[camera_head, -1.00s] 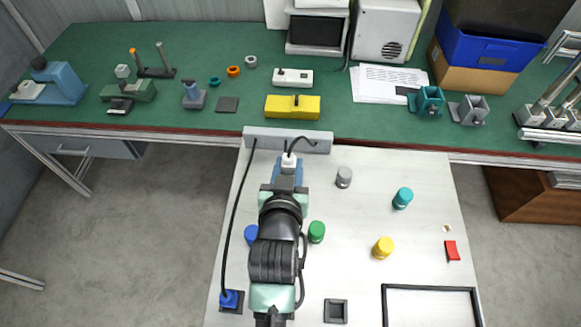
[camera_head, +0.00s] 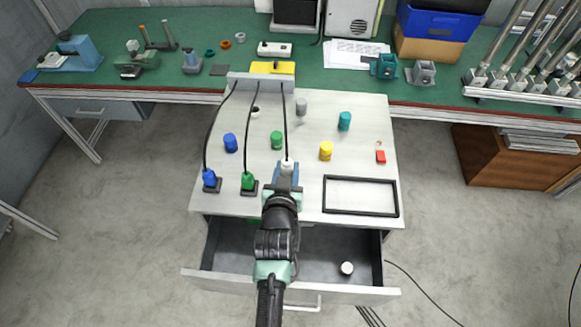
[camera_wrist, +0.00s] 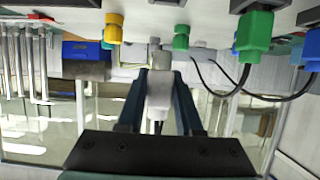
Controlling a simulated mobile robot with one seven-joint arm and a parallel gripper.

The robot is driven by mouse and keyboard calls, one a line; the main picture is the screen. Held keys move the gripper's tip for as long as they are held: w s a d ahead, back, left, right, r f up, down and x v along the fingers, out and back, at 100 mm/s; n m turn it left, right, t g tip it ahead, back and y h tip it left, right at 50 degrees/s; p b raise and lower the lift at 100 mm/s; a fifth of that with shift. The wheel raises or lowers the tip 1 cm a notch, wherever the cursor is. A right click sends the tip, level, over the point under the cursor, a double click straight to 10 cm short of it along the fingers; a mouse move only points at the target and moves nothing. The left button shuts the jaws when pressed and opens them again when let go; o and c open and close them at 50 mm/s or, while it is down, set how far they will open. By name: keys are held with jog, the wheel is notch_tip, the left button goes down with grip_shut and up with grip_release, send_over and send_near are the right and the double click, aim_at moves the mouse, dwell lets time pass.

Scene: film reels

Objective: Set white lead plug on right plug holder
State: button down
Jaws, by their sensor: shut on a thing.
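My gripper (camera_head: 287,168) is shut on the white lead plug (camera_head: 287,164), over the front middle of the white tabletop. In the wrist view the white plug (camera_wrist: 158,92) sits between the two fingers. Its black lead runs back to the grey block (camera_head: 262,80). The blue plug (camera_head: 209,177) sits on the left holder (camera_head: 212,187). The green plug (camera_head: 247,180) sits on the middle holder (camera_head: 249,190). The right plug holder is hidden behind my gripper in the head view. A dark holder edge (camera_wrist: 168,2), cut off at the top of the wrist view, appears to be it.
A black frame (camera_head: 361,211) lies right of my gripper. Blue, green, yellow, teal and grey cylinders stand farther back; the yellow one (camera_head: 326,151) is nearest the frame. An open drawer (camera_head: 330,249) below the front edge holds a white cylinder (camera_head: 346,268). A green workbench (camera_head: 200,78) stands behind.

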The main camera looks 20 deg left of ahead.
jog(key=shift+f+b, duration=2.5)
jog(key=shift+f, duration=0.5)
jog(key=shift+f+b, duration=0.6)
jog(key=shift+b, duration=0.05)
jog(key=c, duration=0.8)
grip_release()
jog(key=shift+c, duration=0.2)
jog(key=p+v, duration=0.2)
jog(key=v, duration=0.1)
jog(key=shift+r+p, duration=0.2)
jog(key=shift+p, duration=0.15)
jog(key=p+v, duration=0.5)
jog(key=v, duration=0.3)
jog(key=shift+f, duration=0.2)
